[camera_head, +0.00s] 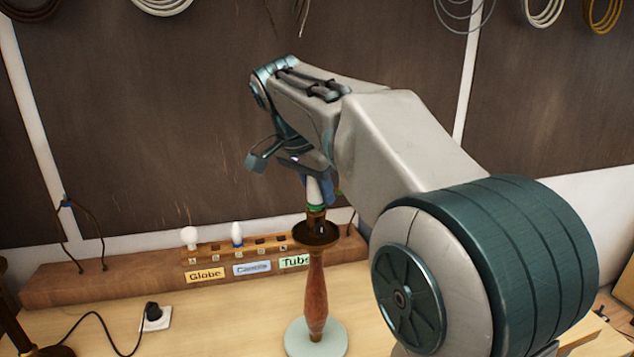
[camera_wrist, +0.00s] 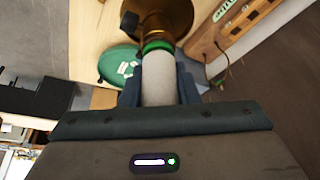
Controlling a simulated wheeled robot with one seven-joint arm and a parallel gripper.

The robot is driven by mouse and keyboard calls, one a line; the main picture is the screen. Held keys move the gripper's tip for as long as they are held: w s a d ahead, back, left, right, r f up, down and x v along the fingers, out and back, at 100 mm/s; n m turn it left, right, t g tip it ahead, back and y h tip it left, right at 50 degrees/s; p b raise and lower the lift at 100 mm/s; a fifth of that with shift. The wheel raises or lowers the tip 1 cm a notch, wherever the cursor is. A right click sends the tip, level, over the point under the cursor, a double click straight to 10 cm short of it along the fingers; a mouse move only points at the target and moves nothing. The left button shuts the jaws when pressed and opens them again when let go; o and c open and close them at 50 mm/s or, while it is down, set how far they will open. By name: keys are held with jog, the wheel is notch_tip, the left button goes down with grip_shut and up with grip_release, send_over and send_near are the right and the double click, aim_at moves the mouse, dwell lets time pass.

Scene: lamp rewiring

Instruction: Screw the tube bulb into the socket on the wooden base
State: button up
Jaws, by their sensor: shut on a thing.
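The tube bulb (camera_head: 314,190) is white with a green collar at its lower end. It stands about upright in my gripper (camera_head: 318,184), which is shut on it above the wooden base (camera_head: 316,290). The base is a turned reddish-brown column on a pale round foot, with a dark dish and the socket (camera_head: 317,220) at its top. The bulb's lower end is at the socket; I cannot tell how deep it sits. In the wrist view the bulb (camera_wrist: 157,80) lies between the two fingers, its green collar by the brass dish (camera_wrist: 178,18).
Behind the base is a wooden rack (camera_head: 120,278) with a globe bulb (camera_head: 189,237), a candle bulb (camera_head: 237,234) and labels, including a Tube label (camera_head: 296,261). A black plug (camera_head: 153,311) and cord lie at the left. The table front between plug and base is clear.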

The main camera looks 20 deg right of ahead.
jog(key=shift+m, duration=0.4)
jog(key=m+g+p, duration=0.1)
jog(key=m, duration=0.1)
jog(key=m+g+p, duration=0.1)
jog(key=m, duration=0.2)
jog(key=shift+s+r+h, duration=0.15)
jog(key=shift+h, duration=0.25)
jog(key=shift+s+m+g+p, duration=0.1)
jog(key=shift+m+g+p, duration=0.5)
jog(key=shift+m, duration=0.8)
jog(key=m+g+p, duration=0.1)
jog(key=m, duration=0.1)
jog(key=shift+m+p, duration=0.3)
jog(key=shift+m, duration=0.1)
jog(key=m+y, duration=0.1)
jog(key=m, duration=0.1)
jog(key=m+g+p, duration=0.1)
jog(key=m, duration=0.2)
jog(key=shift+s+f+g+y+p, duration=0.2)
jog(key=shift+g+y+p, duration=0.1)
jog(key=shift+y, duration=0.1)
jog(key=o, duration=1)
